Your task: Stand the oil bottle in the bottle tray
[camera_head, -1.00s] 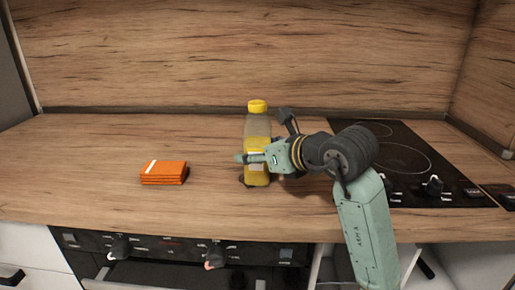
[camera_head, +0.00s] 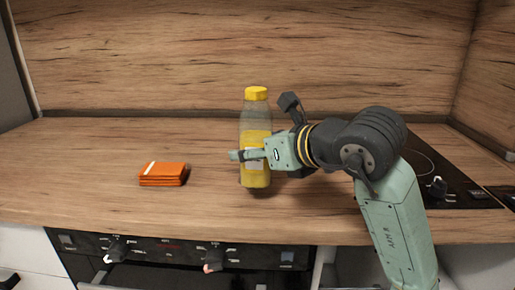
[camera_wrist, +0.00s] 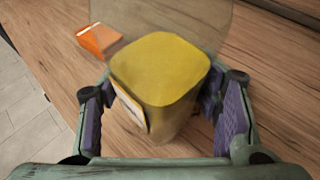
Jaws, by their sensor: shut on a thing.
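The oil bottle (camera_head: 256,120) is clear with yellow oil, a yellow cap and a pale label. It is upright in the head view, left of my wrist. My gripper (camera_head: 250,156) is shut on its lower body from the right. In the wrist view, the bottle (camera_wrist: 160,70) sits between the two purple-padded fingers of my gripper (camera_wrist: 160,112). The bottle's base looks slightly above the worktop, with a shadow to its right. I cannot make out a bottle tray in either view.
An orange block-like item (camera_head: 163,174) with a white stripe lies on the wooden worktop (camera_head: 90,180), left of the bottle; it also shows in the wrist view (camera_wrist: 100,40). A black hob (camera_head: 455,182) is at right, partly behind my arm. The worktop's left is clear.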

